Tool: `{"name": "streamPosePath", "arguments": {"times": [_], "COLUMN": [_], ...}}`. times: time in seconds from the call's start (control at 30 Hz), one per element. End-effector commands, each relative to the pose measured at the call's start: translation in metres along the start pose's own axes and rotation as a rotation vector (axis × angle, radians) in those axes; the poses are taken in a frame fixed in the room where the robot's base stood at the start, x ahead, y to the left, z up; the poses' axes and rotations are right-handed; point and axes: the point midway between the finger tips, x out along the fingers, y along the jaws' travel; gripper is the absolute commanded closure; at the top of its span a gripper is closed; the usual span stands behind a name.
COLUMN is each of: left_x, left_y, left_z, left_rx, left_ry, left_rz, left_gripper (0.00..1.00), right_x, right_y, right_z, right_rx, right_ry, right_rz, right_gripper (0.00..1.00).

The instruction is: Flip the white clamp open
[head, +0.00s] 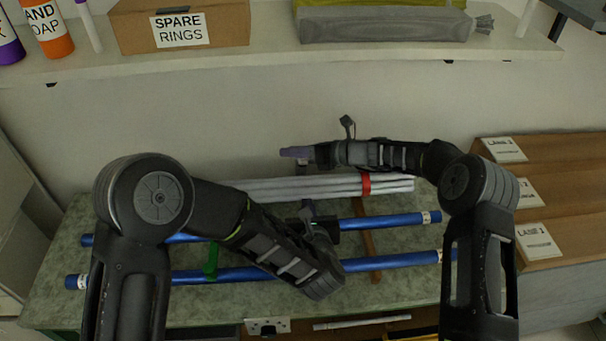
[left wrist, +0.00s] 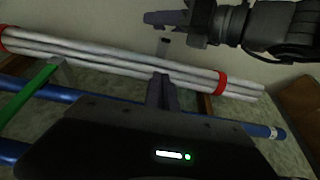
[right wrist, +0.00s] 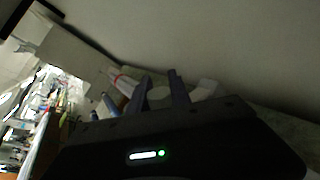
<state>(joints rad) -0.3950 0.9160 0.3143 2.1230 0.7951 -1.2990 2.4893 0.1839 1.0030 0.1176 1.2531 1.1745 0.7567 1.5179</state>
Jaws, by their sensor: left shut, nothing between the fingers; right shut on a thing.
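My right gripper (head: 295,152) is raised above the far side of the bench, behind the white rod bundle. In the right wrist view its fingers (right wrist: 160,85) are around a pale piece (right wrist: 159,97), which appears to be the white clamp; its full shape is hidden. A white part (right wrist: 205,88) shows just right of the fingers. My left gripper (head: 307,207) is shut and empty over the bench, near the blue rods. In the left wrist view its fingertips (left wrist: 162,90) are together, in front of the white rods (left wrist: 120,60).
Two blue rods (head: 385,263) lie across the green bench, with a green clamp (head: 211,262) at their left part. The white rods (head: 270,190) have red bands. A shelf (head: 270,58) hangs above; labelled brown boxes (head: 550,190) stand at right.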

Motion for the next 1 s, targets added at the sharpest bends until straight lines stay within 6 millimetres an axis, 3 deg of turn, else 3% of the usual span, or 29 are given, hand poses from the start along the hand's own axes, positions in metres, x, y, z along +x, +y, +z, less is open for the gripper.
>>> {"name": "streamPosePath", "arguments": {"times": [0.17,0.57,0.7,1.0], "left_x": [0.021,0.098,0.101,0.104], "left_y": [0.001,0.001,0.0,0.0], "left_z": [0.0,0.003,0.026,0.039], "left_rx": [0.001,0.0,0.0,0.001], "left_ry": [0.0,-0.003,-0.004,0.0], "left_rz": [0.003,0.001,0.0,0.0], "left_gripper": [1.0,1.0,1.0,1.0], "right_x": [0.0,0.0,0.0,0.0], "right_y": [0.0,0.0,-0.001,0.0], "right_z": [0.001,0.001,0.001,0.001], "right_rx": [-0.001,-0.001,0.0,0.0], "right_ry": [-0.001,-0.001,-0.001,-0.001], "right_rz": [-0.001,-0.001,-0.002,-0.001], "right_gripper": [1.0,1.0,1.0,1.0]}}
